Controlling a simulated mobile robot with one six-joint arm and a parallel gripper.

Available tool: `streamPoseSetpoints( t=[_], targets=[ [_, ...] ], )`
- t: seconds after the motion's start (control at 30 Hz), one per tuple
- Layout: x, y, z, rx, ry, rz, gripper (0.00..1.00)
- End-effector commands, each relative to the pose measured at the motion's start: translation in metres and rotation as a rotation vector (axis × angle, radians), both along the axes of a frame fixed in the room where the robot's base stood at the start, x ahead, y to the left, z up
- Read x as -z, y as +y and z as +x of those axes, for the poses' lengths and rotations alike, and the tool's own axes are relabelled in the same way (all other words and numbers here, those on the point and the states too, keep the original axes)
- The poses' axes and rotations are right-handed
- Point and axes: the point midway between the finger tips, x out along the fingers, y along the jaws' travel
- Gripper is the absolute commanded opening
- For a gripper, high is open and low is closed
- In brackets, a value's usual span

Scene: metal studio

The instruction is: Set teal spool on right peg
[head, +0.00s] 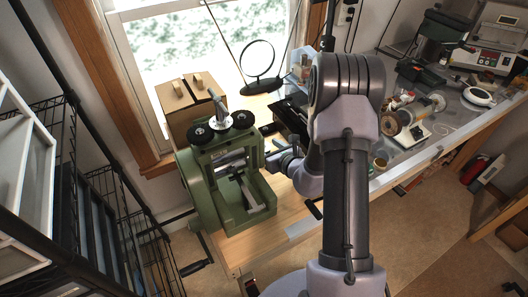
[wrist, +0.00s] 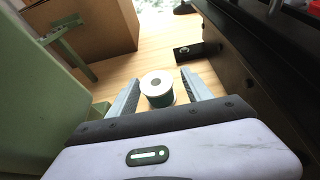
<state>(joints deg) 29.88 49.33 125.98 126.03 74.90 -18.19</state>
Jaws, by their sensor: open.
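In the head view my gripper (head: 277,160) is low over the bench, just right of the green machine, and the spool cannot be made out there. I cannot make out a right peg in either view. A small black bracket (wrist: 188,52) lies beyond the spool.
A green rolling mill (head: 228,165) stands close on the left. A cardboard-coloured box (head: 190,105) is behind it, and a round mirror (head: 258,60) stands by the window. A black case (wrist: 262,70) rises close on the right. Bare bench (wrist: 135,68) shows behind the spool.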

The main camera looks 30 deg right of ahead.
Motion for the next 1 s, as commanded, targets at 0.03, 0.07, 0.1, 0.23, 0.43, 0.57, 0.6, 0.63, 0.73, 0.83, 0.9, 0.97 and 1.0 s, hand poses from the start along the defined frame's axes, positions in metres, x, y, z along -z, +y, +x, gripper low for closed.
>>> streamPoseSetpoints(
  t=[0.03,0.07,0.1,0.23,0.43,0.57,0.6,0.63,0.73,0.83,0.9,0.97,1.0],
  targets=[
    [0.000,0.000,0.000,0.000,0.000,0.000,0.58],
    [0.000,0.000,0.000,0.000,0.000,0.000,0.54],
    [0.000,0.000,0.000,0.000,0.000,0.000,0.47],
    [0.000,0.000,0.000,0.000,0.000,0.000,0.21],
    [0.000,0.000,-0.001,0.000,0.000,0.000,0.00],
    [-0.002,0.000,-0.001,0.000,0.000,0.000,0.00],
    [-0.005,0.000,0.000,0.000,-0.001,0.000,0.00],
    [-0.008,0.000,0.000,0.000,-0.001,0.000,0.00],
    [-0.025,0.000,0.000,0.000,-0.002,-0.002,0.00],
    [-0.051,0.000,0.000,0.000,-0.003,-0.003,0.00],
    [-0.072,-0.001,0.000,0.000,-0.004,-0.003,0.00],
    [-0.089,0.000,0.000,0.000,-0.004,-0.002,0.00],
    [-0.100,0.000,0.000,0.000,-0.003,-0.003,0.00]
  ],
)
